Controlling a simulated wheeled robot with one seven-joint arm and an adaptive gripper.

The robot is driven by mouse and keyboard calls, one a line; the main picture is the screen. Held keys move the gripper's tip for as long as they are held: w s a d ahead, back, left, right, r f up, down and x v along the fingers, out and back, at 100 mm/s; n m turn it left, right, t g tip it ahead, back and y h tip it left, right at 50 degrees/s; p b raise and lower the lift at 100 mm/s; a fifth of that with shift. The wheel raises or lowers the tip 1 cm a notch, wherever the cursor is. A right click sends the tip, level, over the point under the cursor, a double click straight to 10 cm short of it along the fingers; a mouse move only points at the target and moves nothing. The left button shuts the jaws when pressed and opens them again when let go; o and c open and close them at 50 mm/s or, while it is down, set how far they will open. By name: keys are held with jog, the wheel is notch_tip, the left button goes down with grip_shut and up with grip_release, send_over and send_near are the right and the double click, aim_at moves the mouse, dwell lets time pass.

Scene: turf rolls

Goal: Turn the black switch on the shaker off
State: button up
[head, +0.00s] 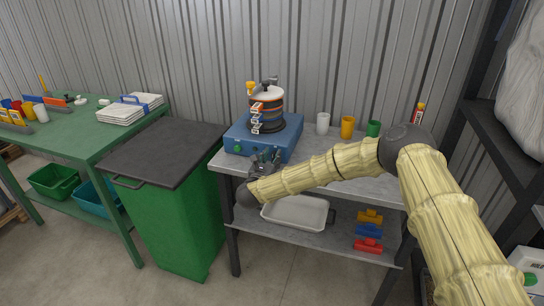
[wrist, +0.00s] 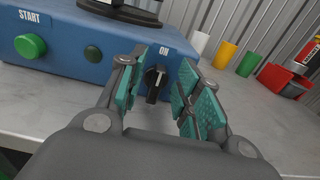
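The shaker (head: 255,139) is a blue box with a stack of round sieves (head: 267,107) clamped on top, standing on the grey bench. Its blue front fills the upper left of the wrist view (wrist: 85,48). The black switch (wrist: 154,84) is a knob on that front, below an "ON" label; its handle stands nearly upright, its top tilted slightly right. My gripper (head: 266,160) is at the shaker's front. In the wrist view my gripper (wrist: 158,98) is open, its teal-padded fingers on either side of the switch, with visible gaps. Whether the tips reach past the knob is unclear.
White (head: 323,123), orange (head: 347,127) and green (head: 373,129) cups stand to the right. A green bin (head: 170,215) with a dark lid stands left of the bench.

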jog(key=shift+w, duration=0.15)
grip_shut()
